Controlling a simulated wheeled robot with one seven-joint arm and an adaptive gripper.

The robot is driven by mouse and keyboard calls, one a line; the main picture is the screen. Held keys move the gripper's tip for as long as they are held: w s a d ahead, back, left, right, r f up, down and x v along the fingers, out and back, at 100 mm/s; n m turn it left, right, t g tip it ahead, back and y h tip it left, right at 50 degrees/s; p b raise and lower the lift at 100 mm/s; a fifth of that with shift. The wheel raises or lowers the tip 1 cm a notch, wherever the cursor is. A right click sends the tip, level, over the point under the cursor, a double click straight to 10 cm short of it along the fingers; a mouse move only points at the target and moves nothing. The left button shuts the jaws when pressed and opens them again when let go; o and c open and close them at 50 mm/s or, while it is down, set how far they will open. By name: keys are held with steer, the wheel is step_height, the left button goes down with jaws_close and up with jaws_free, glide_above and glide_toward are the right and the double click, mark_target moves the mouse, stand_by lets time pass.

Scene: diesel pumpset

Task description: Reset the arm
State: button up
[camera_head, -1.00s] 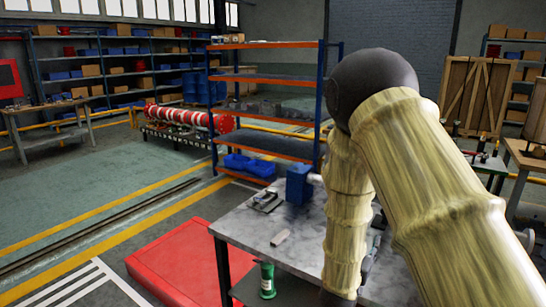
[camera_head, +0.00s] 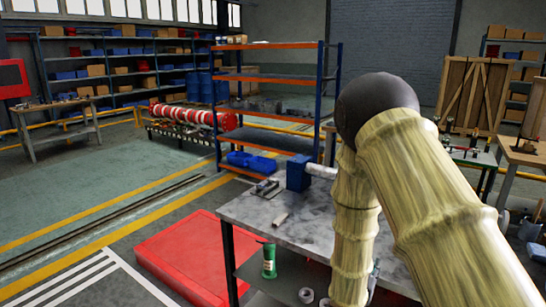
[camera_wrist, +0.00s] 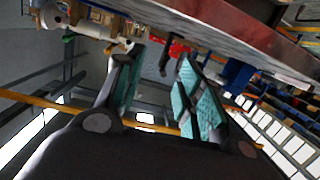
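My gripper (camera_wrist: 160,68) shows in the wrist view with its two teal-padded fingers spread apart. The gap between them looks empty, with only background behind. In the head view my arm, in yellowish covers with a dark elbow, rises at the right and bends down over the grey-topped workbench (camera_head: 250,211). The gripper is mostly hidden behind the forearm there. The wrist view is tilted, with a table-like edge (camera_wrist: 235,25) running across the top right.
On the bench stand a blue vise-like block (camera_head: 298,173) and a small pale piece (camera_head: 280,219). A green canister (camera_head: 269,260) and white roll (camera_head: 306,295) are below. A red platform (camera_head: 190,258) lies left. An orange-blue rack (camera_head: 265,110) stands behind.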

steer(key=s+a+f+n+g+y, duration=0.25)
steer(key=s+f+g+y, duration=0.35)
steer(key=s+f, duration=1.55)
steer(key=s+a+f+n+g+y, duration=0.1)
steer(key=s+f+g, duration=0.3)
steer(key=s, duration=0.8)
steer(key=s+a+f+n+g+y, duration=0.1)
steer(key=s+f, duration=0.4)
steer(key=s, duration=0.7)
steer(key=a+g, duration=0.1)
steer(key=g, duration=0.1)
steer(key=shift+f+n+g+y, duration=0.15)
steer(key=shift+n+g+y, duration=0.15)
steer(key=shift+n+g, duration=0.1)
steer(key=shift+w, duration=0.1)
